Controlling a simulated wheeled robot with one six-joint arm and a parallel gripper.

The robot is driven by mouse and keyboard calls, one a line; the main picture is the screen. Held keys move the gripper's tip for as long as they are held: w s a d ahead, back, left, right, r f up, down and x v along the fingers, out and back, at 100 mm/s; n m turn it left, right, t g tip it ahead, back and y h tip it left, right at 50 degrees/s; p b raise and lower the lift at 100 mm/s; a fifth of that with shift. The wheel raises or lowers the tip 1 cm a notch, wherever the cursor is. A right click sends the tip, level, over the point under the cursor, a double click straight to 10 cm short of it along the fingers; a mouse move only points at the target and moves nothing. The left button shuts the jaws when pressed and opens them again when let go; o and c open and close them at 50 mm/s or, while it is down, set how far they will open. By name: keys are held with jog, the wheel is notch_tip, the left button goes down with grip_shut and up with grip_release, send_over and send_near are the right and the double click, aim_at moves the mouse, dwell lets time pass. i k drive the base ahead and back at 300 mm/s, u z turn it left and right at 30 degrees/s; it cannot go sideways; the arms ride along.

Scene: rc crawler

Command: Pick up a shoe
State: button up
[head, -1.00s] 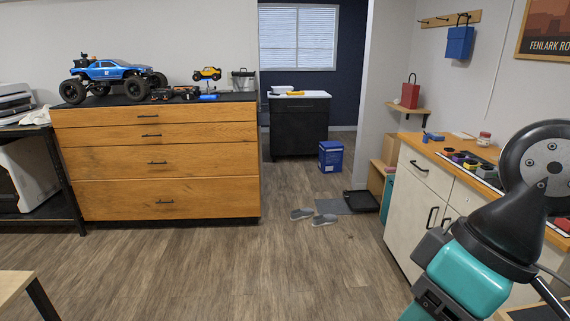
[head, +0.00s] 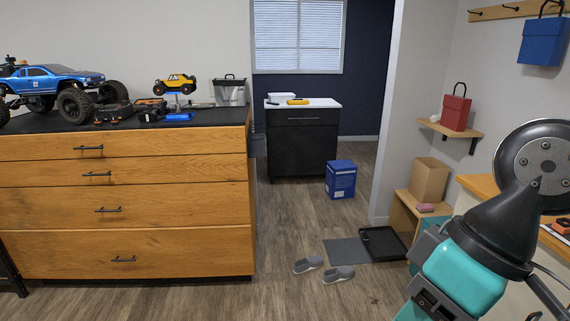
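A pair of grey shoes lies on the wood floor near the middle of the head view. The left shoe (head: 308,264) and the right shoe (head: 338,274) lie side by side, slightly apart, in front of a grey mat. My arm shows at the right edge, with teal and black links. My gripper's fingers are not in the picture, so I cannot see whether they hold anything. The shoes are well away from the visible part of my arm.
A wooden drawer cabinet (head: 150,205) stands left of the shoes. A grey mat (head: 346,251) and a black tray (head: 383,243) lie behind them. A low wooden bench (head: 402,208) stands at right. A blue box (head: 341,179) is farther back. The floor before the shoes is clear.

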aim_at(312, 262)
jog(key=i, duration=3.2)
jog(key=u, duration=0.1)
